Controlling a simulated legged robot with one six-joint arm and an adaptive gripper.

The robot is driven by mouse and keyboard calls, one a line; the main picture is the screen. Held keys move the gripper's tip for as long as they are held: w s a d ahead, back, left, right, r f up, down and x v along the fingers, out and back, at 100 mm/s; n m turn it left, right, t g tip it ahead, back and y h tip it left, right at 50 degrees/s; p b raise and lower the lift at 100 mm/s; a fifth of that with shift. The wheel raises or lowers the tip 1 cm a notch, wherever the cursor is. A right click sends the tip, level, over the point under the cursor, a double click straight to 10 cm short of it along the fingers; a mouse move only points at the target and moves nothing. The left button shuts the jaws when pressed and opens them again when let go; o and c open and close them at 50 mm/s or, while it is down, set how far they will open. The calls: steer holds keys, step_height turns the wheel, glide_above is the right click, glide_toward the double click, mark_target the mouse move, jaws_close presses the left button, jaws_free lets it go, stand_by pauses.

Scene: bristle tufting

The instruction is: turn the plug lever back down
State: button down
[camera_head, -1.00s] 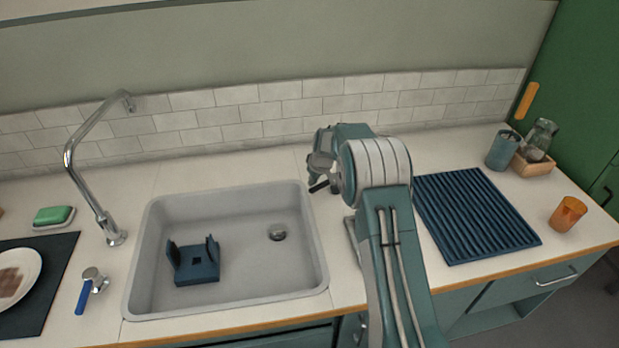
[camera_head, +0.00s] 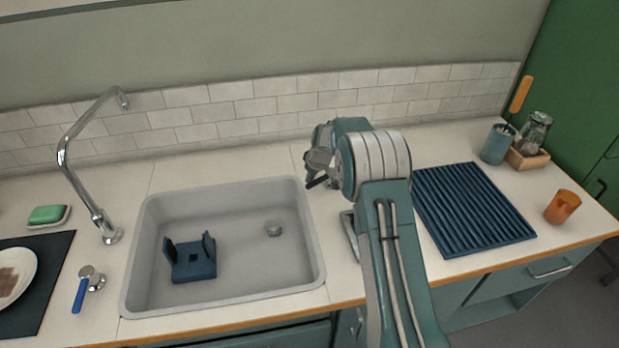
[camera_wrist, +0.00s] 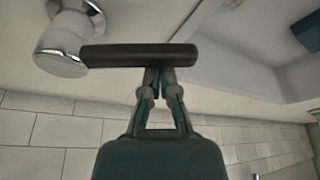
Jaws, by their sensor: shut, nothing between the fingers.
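The plug lever is a black bar on a chrome knob, on the counter beside the right rim of the sink. In the wrist view the black bar (camera_wrist: 140,55) lies across the picture, with its chrome knob (camera_wrist: 62,50) at the left. In the head view the bar's dark end (camera_head: 316,183) shows small below my wrist. My gripper (camera_wrist: 160,76) is shut and empty, its fingertips right at the bar's edge near its free end; I cannot tell whether they touch it. The drain plug (camera_head: 273,229) sits at the sink's back right.
The grey sink (camera_head: 238,294) holds a dark blue bracket-like piece (camera_head: 193,268). A chrome tap (camera_head: 70,160) and a blue-handled valve (camera_head: 82,292) stand left. A ribbed blue mat (camera_head: 470,208), a cup (camera_head: 497,145) and an orange glass (camera_head: 562,207) are right. White tiles rise behind.

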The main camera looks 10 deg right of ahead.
steer(key=shift+s, duration=0.1)
steer(key=s+n, duration=0.1)
steer(key=s+d+n+y, duration=0.1)
steer(key=n, duration=0.1)
steer(key=shift+g, duration=0.3)
steer(key=s+d+n, duration=0.1)
steer(key=n, duration=0.1)
steer(key=n+g, duration=0.1)
steer(key=n, duration=0.1)
steer(key=shift+s+d+y, duration=0.3)
steer(key=shift+s+d, duration=0.05)
steer(key=d+n, duration=0.1)
steer(key=n, duration=0.1)
steer(key=s+d+n+g, duration=0.1)
steer(key=shift+s+d+n, duration=0.1)
steer(key=shift+n, duration=0.3)
steer(key=shift+s+d, duration=0.15)
steer(key=shift+d, duration=0.3)
steer(key=a, duration=0.4)
steer(key=shift+a+r, duration=0.15)
steer(key=shift+a, duration=0.05)
steer(key=v, duration=0.9)
steer(key=shift+w+d+r, duration=0.25)
steer(key=shift+d+r, duration=0.05)
steer(key=shift+d, duration=0.2)
